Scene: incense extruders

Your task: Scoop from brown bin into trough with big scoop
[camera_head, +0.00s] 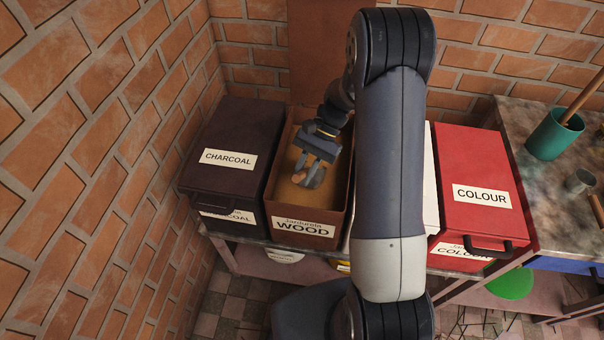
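The brown bin (341,211), labelled WOOD, stands open on the bench with brown powder (284,195) inside. My gripper (314,160) is inside the bin's opening, pointing down over the powder. A small scoop-like piece (313,177) with a grey metal part and an orange-brown end shows at the fingertips, low in the bin. The fingers appear closed around it, but the grip is small and partly hidden. I cannot tell whether the scoop holds powder. The trough is not clearly seen in this view.
A closed dark CHARCOAL bin (222,133) stands at left, and a closed red COLOUR bin (470,165) at right. A white bin (430,180) is mostly behind my arm. A teal pot (553,135) and a small metal cup (579,181) stand on the right table. Brick walls close in left and behind.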

